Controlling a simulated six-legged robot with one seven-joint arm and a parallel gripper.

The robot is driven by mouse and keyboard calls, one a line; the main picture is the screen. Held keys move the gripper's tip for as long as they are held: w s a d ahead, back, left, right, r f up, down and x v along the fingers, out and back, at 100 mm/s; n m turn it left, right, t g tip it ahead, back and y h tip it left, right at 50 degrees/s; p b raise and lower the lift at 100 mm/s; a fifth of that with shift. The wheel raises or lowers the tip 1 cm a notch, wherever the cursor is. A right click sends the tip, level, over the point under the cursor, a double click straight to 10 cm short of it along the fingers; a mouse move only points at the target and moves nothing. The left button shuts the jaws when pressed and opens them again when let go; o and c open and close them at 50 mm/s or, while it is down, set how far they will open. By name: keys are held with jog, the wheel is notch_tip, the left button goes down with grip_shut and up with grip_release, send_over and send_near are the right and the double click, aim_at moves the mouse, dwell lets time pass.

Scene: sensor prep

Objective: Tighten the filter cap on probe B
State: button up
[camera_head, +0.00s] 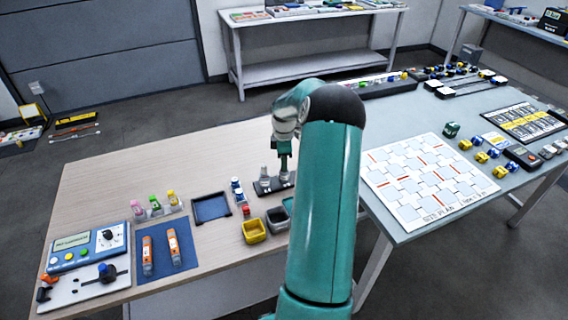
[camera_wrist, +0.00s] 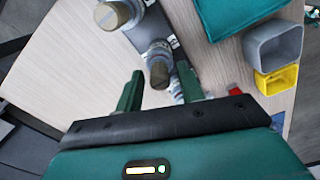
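A dark rack (camera_head: 262,187) holds grey probes near the right edge of the wooden table; it also shows in the wrist view (camera_wrist: 148,32). In the wrist view one probe with a brown cap (camera_wrist: 159,74) stands between and just beyond my fingertips. A second brown-capped probe (camera_wrist: 113,14) is at upper left. Part of another grey cylinder (camera_wrist: 176,92) shows beside the right finger. I cannot read which is probe B. My gripper (camera_wrist: 158,68) is open and empty, with fingers on either side of the nearer cap; contact is not visible. In the head view my gripper (camera_head: 284,152) points down at the rack.
A yellow bin (camera_head: 254,231) and a grey bin (camera_head: 277,220) stand in front of the rack. A blue tray (camera_head: 211,208), small bottles (camera_head: 155,203), orange tubes (camera_head: 147,255) and a control panel (camera_head: 88,250) lie to the left. A grey table (camera_head: 400,235) is at right.

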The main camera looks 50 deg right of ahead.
jog(key=c, duration=0.6)
jog(key=shift+c, duration=0.2)
jog(key=m, duration=1.7)
